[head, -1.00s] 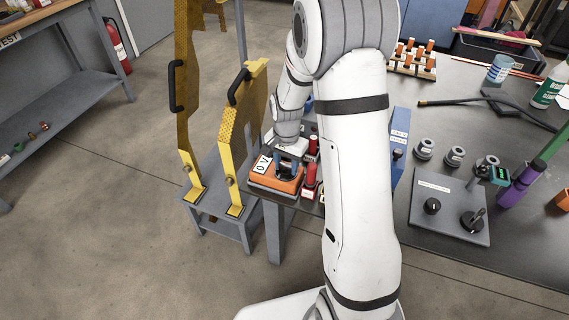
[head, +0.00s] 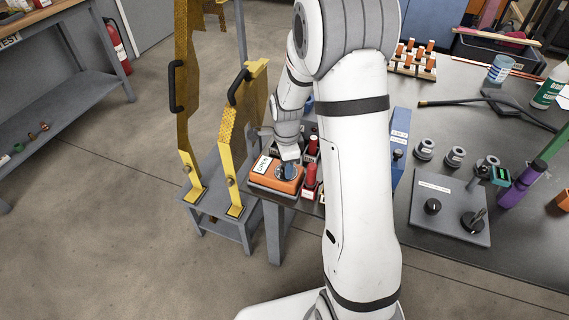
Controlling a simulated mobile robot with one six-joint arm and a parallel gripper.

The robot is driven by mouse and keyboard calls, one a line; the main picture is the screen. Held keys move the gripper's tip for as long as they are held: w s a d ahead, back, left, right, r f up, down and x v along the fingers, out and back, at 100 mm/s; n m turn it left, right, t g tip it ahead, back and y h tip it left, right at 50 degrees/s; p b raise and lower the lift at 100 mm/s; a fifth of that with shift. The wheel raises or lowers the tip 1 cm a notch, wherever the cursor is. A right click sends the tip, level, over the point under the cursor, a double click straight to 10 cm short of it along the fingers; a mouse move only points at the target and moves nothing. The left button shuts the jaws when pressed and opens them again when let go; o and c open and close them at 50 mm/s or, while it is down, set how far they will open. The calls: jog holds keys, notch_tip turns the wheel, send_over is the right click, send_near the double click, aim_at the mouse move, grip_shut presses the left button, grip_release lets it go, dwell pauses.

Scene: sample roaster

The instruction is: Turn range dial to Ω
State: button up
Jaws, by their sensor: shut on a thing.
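The orange meter (head: 265,183) lies at the near left corner of the dark table, with a white display (head: 262,165) on its left part. The display carries small dark characters that I cannot read surely. My gripper (head: 287,164) points down over the meter's right part. It is shut on the range dial (head: 287,172), a dark blue-grey knob. The fingers and wrist hide much of the dial, so its pointer and range marks cannot be made out.
Yellow perforated guards (head: 241,130) on a grey stand rise close on the left. A blue box (head: 399,145) and a grey plate with knobs (head: 436,207) lie right of my arm.

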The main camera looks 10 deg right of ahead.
jog(key=shift+m, duration=0.5)
jog(key=o, duration=1)
notch_tip(320, 180, up, 8)
jog(key=shift+f+p, duration=0.1)
jog(key=shift+p, duration=0.35)
jog(key=shift+r, duration=0.2)
jog(key=s+r+n+t+p, duration=0.1)
jog(key=s+r+n+p, duration=0.2)
jog(key=s+r+n, duration=0.3)
jog(key=s+r+n+p, duration=0.2)
jog(key=s+r+n, duration=0.4)
jog(key=s+r, duration=0.1)
jog(key=s+r+n+t+p, duration=0.1)
jog(key=s+r+n+p, duration=0.2)
jog(key=s+r+n, duration=0.4)
jog(key=shift+s+a+r+t+p, duration=0.1)
jog(key=shift+s+a+t+p, duration=0.25)
jog(key=shift+s, duration=0.35)
